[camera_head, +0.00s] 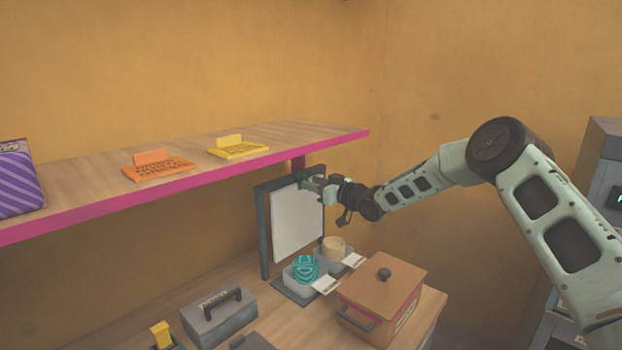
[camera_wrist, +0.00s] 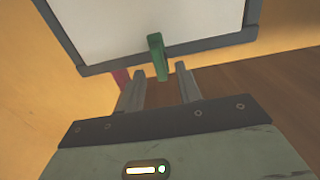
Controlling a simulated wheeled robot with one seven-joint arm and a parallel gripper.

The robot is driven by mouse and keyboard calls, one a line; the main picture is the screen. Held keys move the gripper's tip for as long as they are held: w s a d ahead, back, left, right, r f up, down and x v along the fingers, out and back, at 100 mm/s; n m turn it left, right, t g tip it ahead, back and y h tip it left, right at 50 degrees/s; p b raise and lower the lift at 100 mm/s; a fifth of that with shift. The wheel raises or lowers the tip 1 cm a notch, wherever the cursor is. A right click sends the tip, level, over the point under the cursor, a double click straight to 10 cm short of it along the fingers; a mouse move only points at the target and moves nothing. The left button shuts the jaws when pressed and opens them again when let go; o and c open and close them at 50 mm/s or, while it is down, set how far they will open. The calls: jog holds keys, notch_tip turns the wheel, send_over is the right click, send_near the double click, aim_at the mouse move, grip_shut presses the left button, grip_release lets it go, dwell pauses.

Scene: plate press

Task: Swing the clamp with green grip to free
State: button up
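The green grip (camera_wrist: 156,52) of the clamp stands out as a short bar at the edge of the grey frame (camera_wrist: 195,47) around a white panel (camera_wrist: 140,15) in the wrist view. My gripper (camera_wrist: 161,69) is open. Its two fingers lie on either side of the grip's near end in the picture, with a visible gap on each side. In the head view my gripper (camera_head: 322,188) is at the upper right of the white panel (camera_head: 297,220) and its dark frame (camera_head: 263,235). The grip is small and hard to make out there.
A wooden shelf (camera_head: 290,139) with a pink edge carries an orange sign (camera_head: 158,168) and a yellow sign (camera_head: 237,148). Below are teal plates (camera_head: 305,268), beige plates (camera_head: 334,246), a lidded brown box (camera_head: 384,280) and a grey handled block (camera_head: 217,316).

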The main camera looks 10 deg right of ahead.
jog(key=shift+x, duration=0.85)
grip_shut()
